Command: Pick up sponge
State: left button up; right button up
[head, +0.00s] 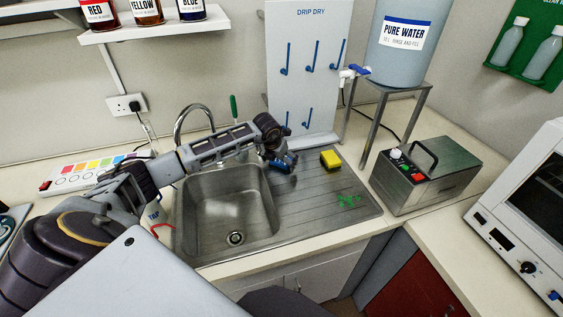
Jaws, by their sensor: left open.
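The sponge (330,159) is a small yellow block with a darker side. It lies on the ridged metal drainboard, near its back edge, to the right of the sink basin. My left arm reaches in from the left across the sink. My left gripper (284,167) is over the left part of the drainboard, a short way left of the sponge and apart from it. It is open, and I see nothing between its fingers. My right gripper is not in view.
The sink basin (228,215) lies below my left arm, with a curved tap (190,117) behind it. A drip-dry peg board (309,60) stands behind the sponge. A green item (349,200) lies on the drainboard. A metal box (427,174) with a handle stands at right.

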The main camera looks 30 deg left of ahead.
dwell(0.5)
pick_arm(q)
jog(key=c, duration=0.9)
jog(key=shift+o, duration=0.2)
jog(key=shift+r, duration=0.15)
